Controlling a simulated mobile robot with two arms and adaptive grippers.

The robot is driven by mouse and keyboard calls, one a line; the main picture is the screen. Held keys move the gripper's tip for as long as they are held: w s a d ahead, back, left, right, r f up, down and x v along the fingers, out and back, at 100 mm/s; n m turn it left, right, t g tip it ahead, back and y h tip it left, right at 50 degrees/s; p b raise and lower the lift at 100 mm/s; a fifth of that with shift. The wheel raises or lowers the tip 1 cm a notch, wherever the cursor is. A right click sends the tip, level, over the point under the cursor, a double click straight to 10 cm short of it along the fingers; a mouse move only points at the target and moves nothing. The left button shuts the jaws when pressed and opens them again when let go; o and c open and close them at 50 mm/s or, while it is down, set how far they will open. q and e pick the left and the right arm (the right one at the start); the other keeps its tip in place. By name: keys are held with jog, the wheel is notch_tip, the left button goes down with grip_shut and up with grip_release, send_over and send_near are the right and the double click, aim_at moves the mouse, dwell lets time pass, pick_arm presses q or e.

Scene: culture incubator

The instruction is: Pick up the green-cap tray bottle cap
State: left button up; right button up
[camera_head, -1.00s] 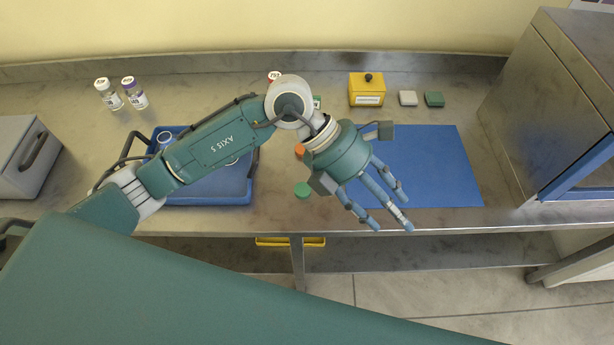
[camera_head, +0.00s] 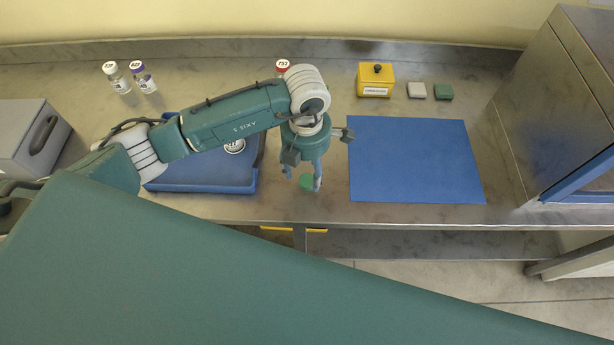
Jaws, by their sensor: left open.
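A green cap (camera_head: 306,182) lies on the steel bench between the blue tray and the blue mat. My left gripper (camera_head: 303,180) points down over it, open, with its fingers around or just above the cap; I cannot tell whether they touch it. One finger partly covers the cap's right side. The blue tray (camera_head: 205,189) is left of the gripper and partly behind my left arm. A round white bottle top (camera_head: 235,146) shows in it below the arm. My right gripper is not in view.
A blue mat (camera_head: 415,160) lies clear to the right. A yellow box (camera_head: 376,80), a white block (camera_head: 417,90) and a green block (camera_head: 443,91) stand behind it. Two vials (camera_head: 117,78) stand at the back left. A red-marked vial (camera_head: 282,66) is behind my arm. A steel cabinet (camera_head: 550,110) bounds the right.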

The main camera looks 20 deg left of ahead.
aim_at(307, 180)
pick_arm(q)
jog(key=shift+d+f+p, duration=0.1)
jog(key=shift+f+p, duration=0.2)
jog(key=shift+f, duration=1.2)
jog(key=c, duration=0.8)
jog(key=shift+r, duration=0.15)
